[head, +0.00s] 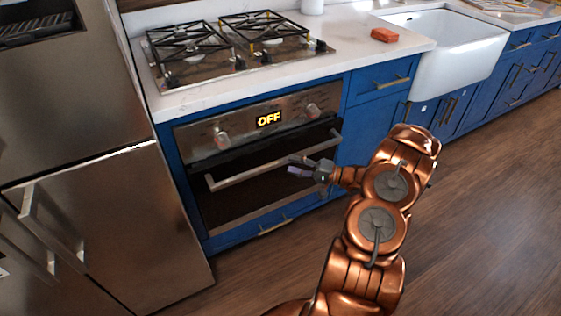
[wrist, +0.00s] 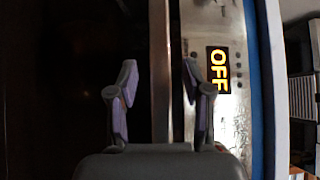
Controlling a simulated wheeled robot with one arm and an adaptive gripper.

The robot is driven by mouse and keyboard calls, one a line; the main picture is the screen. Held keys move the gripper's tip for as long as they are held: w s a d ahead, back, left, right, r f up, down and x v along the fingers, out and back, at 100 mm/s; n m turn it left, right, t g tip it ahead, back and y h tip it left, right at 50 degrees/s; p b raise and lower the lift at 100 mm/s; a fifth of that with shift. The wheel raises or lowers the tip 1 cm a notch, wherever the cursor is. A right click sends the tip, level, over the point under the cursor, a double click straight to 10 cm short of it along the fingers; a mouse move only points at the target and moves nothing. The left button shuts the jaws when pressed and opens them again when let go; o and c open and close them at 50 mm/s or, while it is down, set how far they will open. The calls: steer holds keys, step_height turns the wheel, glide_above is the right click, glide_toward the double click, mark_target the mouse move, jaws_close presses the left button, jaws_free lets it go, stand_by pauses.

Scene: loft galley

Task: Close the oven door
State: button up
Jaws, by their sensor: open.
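The oven door (head: 250,196) is a dark panel with a silver bar handle (head: 240,174) along its top, below the steel control panel. A dark gap shows between control panel and handle, and the door looks slightly ajar; how far it stands out is hard to tell. My gripper (head: 297,164) is open and empty in front of the right half of the handle. In the wrist view, its two fingers (wrist: 160,68) stand apart with a silver bar (wrist: 159,100) seen between and beyond them. I cannot tell whether they touch it.
The control panel (head: 262,122) has two knobs and an "OFF" display. A gas cooktop (head: 225,50) sits on the white counter above. A steel fridge (head: 130,230) stands close on the left; blue cabinets (head: 368,130) are on the right. Open wood floor (head: 490,210) lies at right.

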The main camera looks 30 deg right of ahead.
mark_target(285, 162)
steer(key=shift+x, duration=2.4)
steer(key=shift+s, duration=0.1)
steer(key=shift+c, duration=0.2)
jaws_close()
